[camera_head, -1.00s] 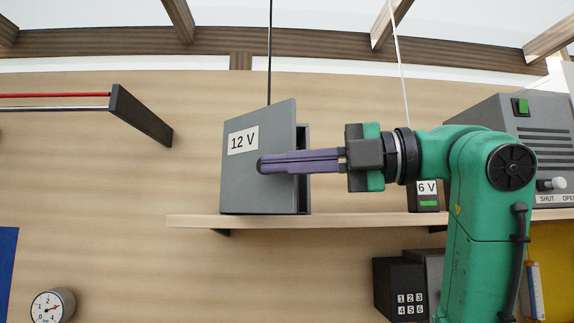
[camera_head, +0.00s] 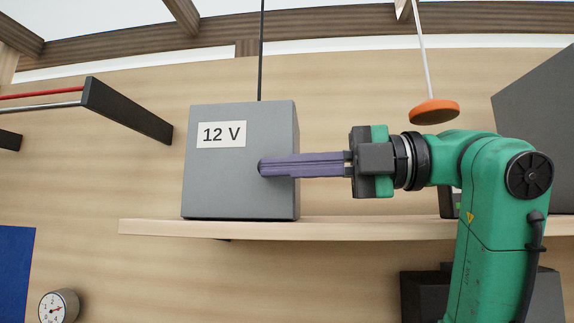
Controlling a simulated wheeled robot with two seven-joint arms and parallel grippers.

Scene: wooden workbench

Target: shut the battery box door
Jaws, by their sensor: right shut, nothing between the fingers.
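The battery box (camera_head: 297,150) is a grey box marked 12 V, standing on a wooden shelf in the head view. Its door (camera_head: 215,180) faces me and lies flush against the box front, with no gap that I can see. My right gripper (camera_head: 262,167) reaches in from the right with its purple fingers together and empty. The fingertips are in front of the right part of the door, at or very near its face; contact is hard to tell. My left gripper is not in view.
The shelf (camera_head: 170,229) runs under the box. An orange disc (camera_head: 434,111) hangs on a white rod above my right arm. A dark rail bracket (camera_head: 125,112) juts out at the left. A gauge (camera_head: 58,306) and blue panel (camera_head: 14,270) are lower left.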

